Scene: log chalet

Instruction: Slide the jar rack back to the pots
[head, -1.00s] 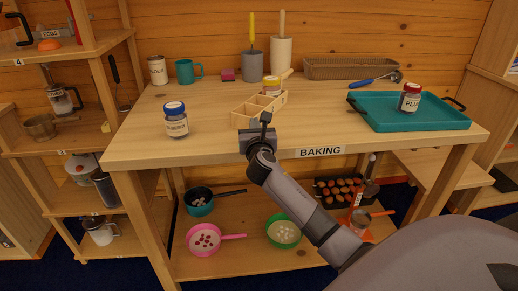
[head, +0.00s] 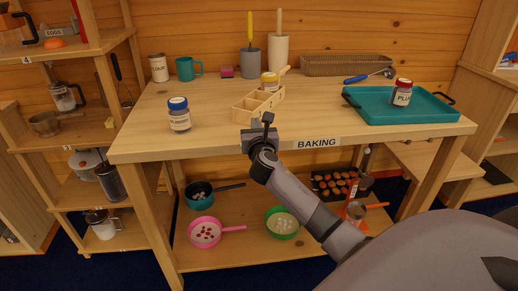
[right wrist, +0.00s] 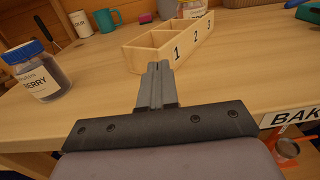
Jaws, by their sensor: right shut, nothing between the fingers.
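The jar rack (head: 246,113) is a light wooden box with open compartments, standing near the front middle of the baking table. In the right wrist view the rack (right wrist: 152,57) shows the numbers 1, 2 and 3 on its side. A jar with a yellowish lid (head: 269,79) sits at its far end. Two pots stand behind it by the wall: a grey one (head: 250,64) and a cream one (head: 279,56). My right gripper (head: 267,119) is shut and empty at the rack's near side; I cannot tell whether it touches. My left gripper is out of view.
A blue-lidded jar (head: 179,116) stands left of the rack, also in the right wrist view (right wrist: 38,70). A teal tray (head: 430,108) with a plum jar (head: 402,93) lies on the right. A wicker basket (head: 345,65) stands at the back. Bare tabletop lies between rack and tray.

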